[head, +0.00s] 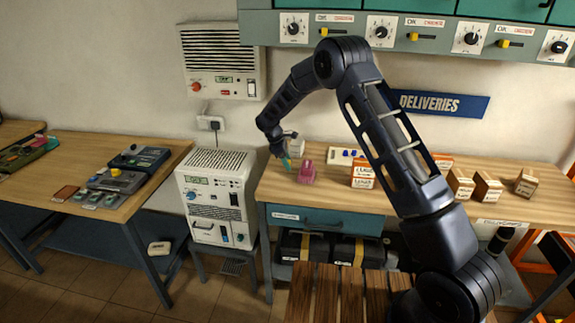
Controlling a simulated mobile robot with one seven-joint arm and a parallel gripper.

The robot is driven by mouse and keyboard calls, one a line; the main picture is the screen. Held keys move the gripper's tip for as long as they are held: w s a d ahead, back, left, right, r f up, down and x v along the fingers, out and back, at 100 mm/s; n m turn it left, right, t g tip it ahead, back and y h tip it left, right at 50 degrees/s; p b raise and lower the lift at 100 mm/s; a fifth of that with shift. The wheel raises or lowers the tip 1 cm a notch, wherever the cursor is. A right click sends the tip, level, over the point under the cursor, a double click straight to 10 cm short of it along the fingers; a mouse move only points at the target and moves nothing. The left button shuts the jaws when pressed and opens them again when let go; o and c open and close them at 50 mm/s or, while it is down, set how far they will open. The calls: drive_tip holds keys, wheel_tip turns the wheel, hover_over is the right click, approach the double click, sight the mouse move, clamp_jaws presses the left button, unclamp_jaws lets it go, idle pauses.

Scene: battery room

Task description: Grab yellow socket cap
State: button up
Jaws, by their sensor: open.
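I cannot make out a yellow socket cap for certain. A small yellow piece (116,172) shows on the dark device (138,160) on the left table; it is too small to identify. My gripper (286,160) is open at the left end of the deliveries bench (330,194), just left of a pink object (307,172). A small teal part shows at its tips; I cannot tell whether it belongs to the gripper.
A white power unit (215,195) stands between the left table (135,205) and the bench. Several small boxes (487,187) sit on the bench's right. A wall panel (400,30) with dials and yellow levers hangs above. A wooden slatted surface (325,295) is in front.

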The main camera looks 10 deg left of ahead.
drive_tip(key=shift+d+f, duration=0.1)
drive_tip(key=shift+f, duration=0.05)
drive_tip(key=shift+c, duration=0.2)
drive_tip(key=c, duration=1)
